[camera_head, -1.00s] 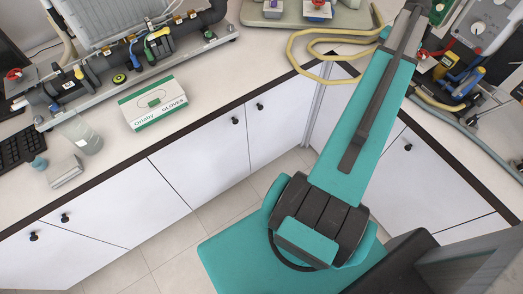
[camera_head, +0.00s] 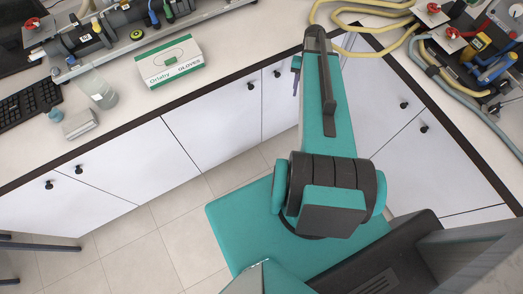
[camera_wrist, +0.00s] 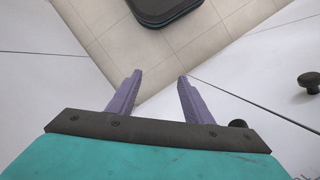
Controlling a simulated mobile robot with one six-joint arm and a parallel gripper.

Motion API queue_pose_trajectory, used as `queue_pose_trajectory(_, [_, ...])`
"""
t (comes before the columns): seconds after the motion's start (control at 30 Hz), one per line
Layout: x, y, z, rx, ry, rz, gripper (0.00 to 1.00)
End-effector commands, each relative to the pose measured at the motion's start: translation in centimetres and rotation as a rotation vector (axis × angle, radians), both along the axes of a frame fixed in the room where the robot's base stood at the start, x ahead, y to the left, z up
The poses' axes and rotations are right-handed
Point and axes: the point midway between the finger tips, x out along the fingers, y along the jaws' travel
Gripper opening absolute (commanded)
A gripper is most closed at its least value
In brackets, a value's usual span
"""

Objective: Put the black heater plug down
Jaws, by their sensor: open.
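My gripper shows in the wrist view (camera_wrist: 159,77) with its two purple fingers apart and nothing between them. Below it in that view are floor tiles and white cabinet fronts. In the head view only a small purple part of it (camera_head: 296,84) shows beside the end of my arm, in front of the cabinets by the counter's inner corner; the rest is hidden by the arm. I cannot make out a black heater plug in either view.
A glove box (camera_head: 169,63), a beaker (camera_head: 103,95) and a keyboard (camera_head: 32,107) are on the left counter (camera_head: 215,40). A pipe board (camera_head: 125,38) stands behind. Yellow hoses (camera_head: 362,25) and a board with valves cover the right corner. Free counter lies right of the glove box.

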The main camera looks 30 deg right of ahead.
Motion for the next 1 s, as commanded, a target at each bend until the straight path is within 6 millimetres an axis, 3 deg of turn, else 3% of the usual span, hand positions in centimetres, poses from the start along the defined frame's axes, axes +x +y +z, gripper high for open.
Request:
queue_pose_trajectory(0.03, [-0.3,1.9,-0.9,0.007,0.010,0.032,0.46])
queue_pose_trajectory(0.37, [-3.1,12.0,-6.4,0.045,0.063,0.234,0.46])
queue_pose_trajectory(0.6, [-6.9,18.8,-9.8,0.069,0.108,0.389,0.46])
queue_pose_trajectory(0.8, [-11.2,23.5,-12.2,0.085,0.149,0.519,0.46])
queue_pose_trajectory(1.0, [-15.3,26.7,-13.8,0.098,0.184,0.633,0.46])
